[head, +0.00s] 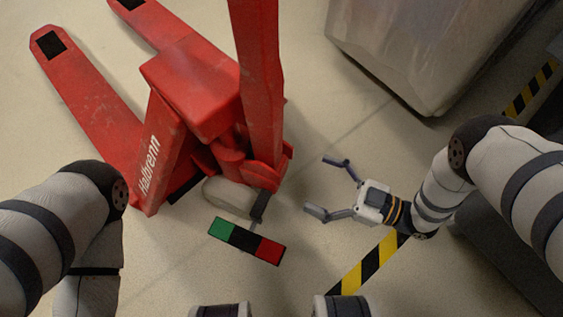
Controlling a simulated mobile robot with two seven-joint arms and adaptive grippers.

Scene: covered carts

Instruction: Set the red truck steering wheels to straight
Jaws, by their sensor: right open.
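The red truck (205,90) is a pallet truck on the floor at left and centre, its forks pointing to the upper left and its handle column rising at the top. Its pale steering wheels (226,198) show low at the column's foot, partly hidden by the red body. They look turned at an angle, but I cannot tell exactly how far. A green, black and red bar (247,241) shows just in front of them. My right gripper (316,186) is open and empty, right of the wheels and apart from them, its fingers pointing left. My left gripper is out of view.
A grey covered cart (415,45) stands at the upper right. Yellow and black tape (368,262) runs along the floor at lower right, with more at the right edge. The floor between the truck and my right gripper is clear.

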